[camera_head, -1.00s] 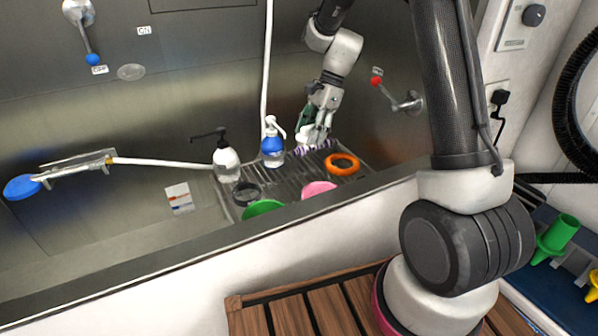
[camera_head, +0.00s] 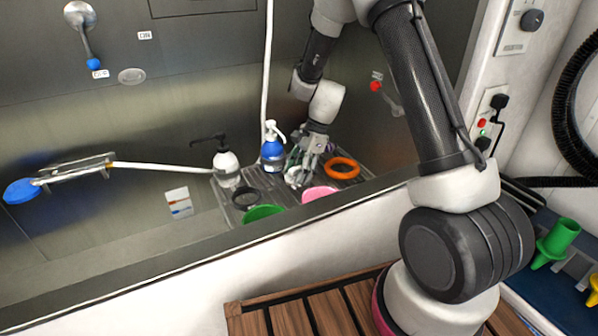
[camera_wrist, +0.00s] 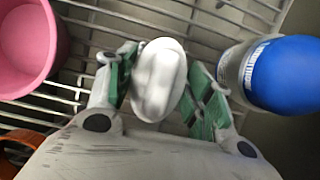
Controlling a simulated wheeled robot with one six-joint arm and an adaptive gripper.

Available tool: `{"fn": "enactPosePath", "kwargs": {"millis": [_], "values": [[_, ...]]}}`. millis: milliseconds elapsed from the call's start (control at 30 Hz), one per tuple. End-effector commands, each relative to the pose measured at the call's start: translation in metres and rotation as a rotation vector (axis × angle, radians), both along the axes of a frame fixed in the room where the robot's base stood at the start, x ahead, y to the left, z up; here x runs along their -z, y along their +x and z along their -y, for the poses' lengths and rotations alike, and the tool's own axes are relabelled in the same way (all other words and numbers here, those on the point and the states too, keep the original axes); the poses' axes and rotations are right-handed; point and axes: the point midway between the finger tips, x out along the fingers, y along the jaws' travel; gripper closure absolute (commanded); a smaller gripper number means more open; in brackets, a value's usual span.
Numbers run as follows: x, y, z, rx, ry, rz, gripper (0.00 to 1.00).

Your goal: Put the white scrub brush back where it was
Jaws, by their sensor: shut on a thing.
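The white scrub brush (camera_wrist: 158,78) shows in the wrist view as a smooth white oval between the green-padded fingers of my gripper (camera_wrist: 160,88). My gripper is shut on it, over the wire rack (camera_wrist: 85,45). In the head view my gripper (camera_head: 303,166) is low over the rack, between the blue pump bottle and the orange ring, and the white brush (camera_head: 294,178) shows partly below the fingers. The brush's underside is hidden, so I cannot tell whether it touches the rack.
A blue pump bottle (camera_head: 272,153) stands close to my gripper. A pink bowl (camera_head: 318,194), an orange ring (camera_head: 342,166), a green bowl (camera_head: 263,213), a dark ring (camera_head: 246,198) and a black-topped pump bottle (camera_head: 227,168) crowd the rack. The tub's front rim (camera_head: 215,245) runs nearer.

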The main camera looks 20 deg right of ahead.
Motion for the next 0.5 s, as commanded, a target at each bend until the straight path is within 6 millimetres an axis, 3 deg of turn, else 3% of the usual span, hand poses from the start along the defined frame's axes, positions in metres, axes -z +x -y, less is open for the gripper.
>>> {"fn": "enactPosePath", "kwargs": {"millis": [200,233,333,500], "values": [[0.0020,0.0000,-0.0002,-0.001,0.000,-0.001,0.70],[0.0024,0.0000,-0.0001,-0.001,0.000,0.000,0.46],[0.0020,0.0001,-0.0001,-0.001,0.000,0.000,0.28],[0.0020,0.0000,-0.0001,-0.001,0.000,0.000,0.26]]}}
